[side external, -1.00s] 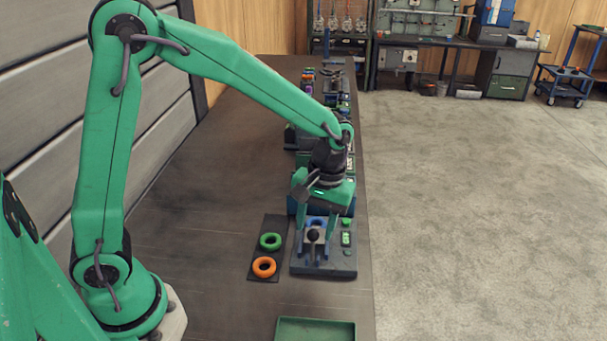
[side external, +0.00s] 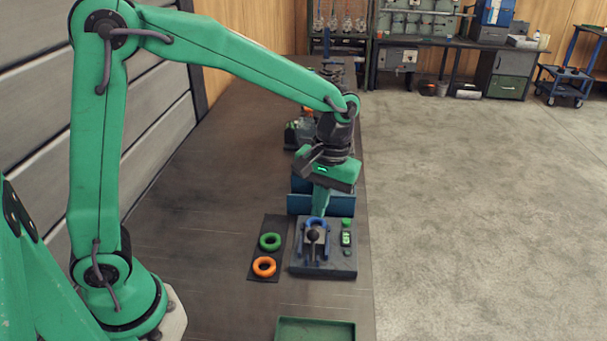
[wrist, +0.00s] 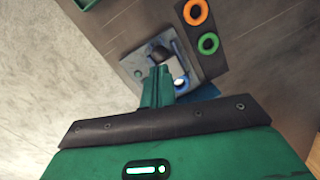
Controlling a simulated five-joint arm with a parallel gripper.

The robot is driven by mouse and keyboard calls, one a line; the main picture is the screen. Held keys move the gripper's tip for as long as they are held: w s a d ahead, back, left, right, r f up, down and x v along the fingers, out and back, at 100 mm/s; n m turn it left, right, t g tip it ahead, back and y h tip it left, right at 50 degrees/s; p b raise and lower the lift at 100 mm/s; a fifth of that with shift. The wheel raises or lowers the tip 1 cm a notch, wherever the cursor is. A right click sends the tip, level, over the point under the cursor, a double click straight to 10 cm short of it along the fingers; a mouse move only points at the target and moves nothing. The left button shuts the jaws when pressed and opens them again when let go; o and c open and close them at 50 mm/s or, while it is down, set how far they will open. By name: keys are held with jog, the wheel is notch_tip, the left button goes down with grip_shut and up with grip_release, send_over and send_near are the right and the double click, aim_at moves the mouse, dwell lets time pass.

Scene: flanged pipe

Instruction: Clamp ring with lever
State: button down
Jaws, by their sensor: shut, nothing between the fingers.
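The clamp fixture is a dark grey plate (side external: 330,267) at the front of the table. On it stand a blue ring (side external: 317,222) and a lever with a round dark knob (side external: 313,236). Green buttons (side external: 346,239) sit along the plate's right side. My gripper (side external: 319,213) is shut and empty, pointing down just behind and above the blue ring; I cannot tell whether it touches. In the wrist view the shut fingers (wrist: 158,75) hide part of the fixture. Its blue part (wrist: 181,60) shows to their right.
A dark strip (side external: 257,252) left of the fixture holds a green ring (side external: 270,242) and an orange ring (side external: 264,267). A blue box (side external: 345,204) stands behind the fixture. A green tray (side external: 316,321) lies in front. The table's left side is clear.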

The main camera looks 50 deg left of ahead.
jog(key=s+d+r+m, duration=0.2)
jog(key=r+m, duration=0.1)
jog(key=m, duration=1.2)
jog(key=s+d+r+m+t, duration=0.1)
jog(key=s+d+r+m, duration=0.1)
jog(key=m, duration=1.3)
jog(key=shift+s+d+r, duration=0.15)
jog(key=shift+d+r, duration=0.65)
jog(key=shift+f, duration=0.1)
send_over(313, 245)
jog(key=d, duration=0.2)
notch_tip(313, 245, down, 11)
jog(key=shift+s, duration=0.45)
